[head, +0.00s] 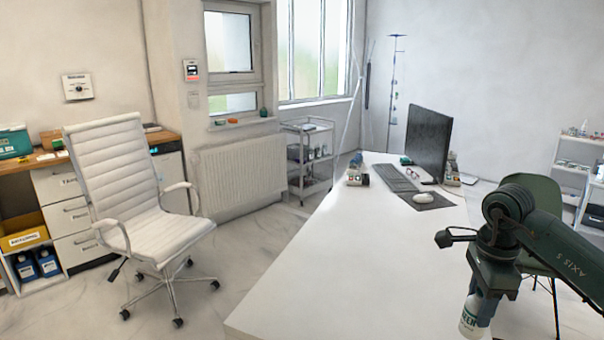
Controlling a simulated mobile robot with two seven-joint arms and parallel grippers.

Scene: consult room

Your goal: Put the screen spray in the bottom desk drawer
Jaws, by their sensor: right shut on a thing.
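The screen spray is a small white bottle (470,324) with a green label at the lower right of the head view. My right gripper (480,298) is shut on its upper part and holds it upright, in front of the white desk's right side. The gripper hides the bottle's top. A white drawer stack stands under a wooden counter at the far left. Its bottom drawer (86,247) looks shut. I see no drawer fronts on the white desk (320,275). My left gripper is out of view.
A white office chair (135,185) stands partly in front of the drawer stack. The desk's near half is bare. A monitor (429,142), keyboard (394,178) and mouse (421,197) are at its far end. A green chair (535,205) stands behind my right arm. Floor shows between chair and desk.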

